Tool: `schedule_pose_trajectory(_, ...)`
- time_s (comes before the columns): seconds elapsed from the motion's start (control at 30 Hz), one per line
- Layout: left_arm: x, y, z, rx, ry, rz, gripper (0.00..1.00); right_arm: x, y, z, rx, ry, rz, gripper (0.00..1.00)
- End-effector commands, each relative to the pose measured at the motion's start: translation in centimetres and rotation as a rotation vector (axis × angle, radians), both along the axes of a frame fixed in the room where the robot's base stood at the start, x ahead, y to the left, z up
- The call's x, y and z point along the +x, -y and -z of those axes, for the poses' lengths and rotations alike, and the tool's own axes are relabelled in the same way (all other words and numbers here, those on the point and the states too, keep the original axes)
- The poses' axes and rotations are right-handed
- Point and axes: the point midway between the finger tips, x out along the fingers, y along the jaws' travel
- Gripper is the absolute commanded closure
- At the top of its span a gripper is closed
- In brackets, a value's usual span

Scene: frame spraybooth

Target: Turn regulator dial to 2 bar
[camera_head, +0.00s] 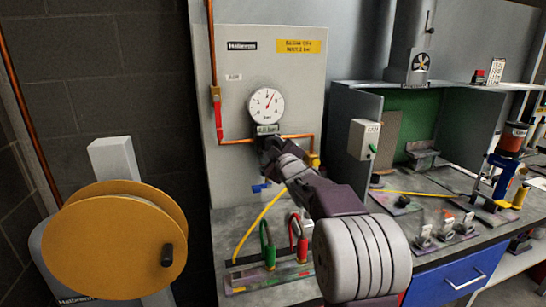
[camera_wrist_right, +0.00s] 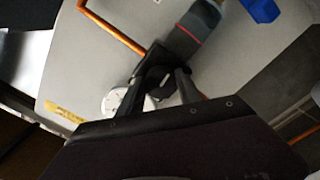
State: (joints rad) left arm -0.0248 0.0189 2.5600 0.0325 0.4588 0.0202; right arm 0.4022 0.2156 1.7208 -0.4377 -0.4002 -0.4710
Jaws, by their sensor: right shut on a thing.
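The round white pressure gauge (camera_head: 266,105) hangs on the grey wall panel, its red needle pointing up and slightly right; its numbers are too small to read surely. A dark label plate (camera_head: 267,129) sits just under it. My right gripper (camera_head: 268,146) reaches up to the regulator below the gauge and is shut on the black dial. In the right wrist view, the dark dial (camera_wrist_right: 158,80) lies between the two fingers of my right gripper (camera_wrist_right: 158,84), and the gauge (camera_wrist_right: 115,101) shows partly behind a finger. The dial is mostly hidden in the head view. My left gripper is out of view.
Copper pipes (camera_head: 237,141) run along the panel. A yellow reel (camera_head: 110,240) stands at left. A spray booth (camera_head: 445,120) and clamps fill the right side.

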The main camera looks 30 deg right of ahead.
Motion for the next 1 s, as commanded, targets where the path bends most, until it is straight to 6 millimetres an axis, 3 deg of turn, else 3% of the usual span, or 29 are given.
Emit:
schedule_pose_trajectory(0.1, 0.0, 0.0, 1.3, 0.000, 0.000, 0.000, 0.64, 0.0, 0.0, 0.2, -0.097, -0.020, 0.000, 0.99)
schedule_pose_trajectory(0.5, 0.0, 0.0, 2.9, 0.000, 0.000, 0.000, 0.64, 0.0, 0.0, 0.0, -0.341, -0.081, 0.000, 0.99)
schedule_pose_trajectory(1.0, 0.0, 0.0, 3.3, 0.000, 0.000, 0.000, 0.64, 0.0, 0.0, -0.1, -0.422, -0.101, -0.001, 0.99)
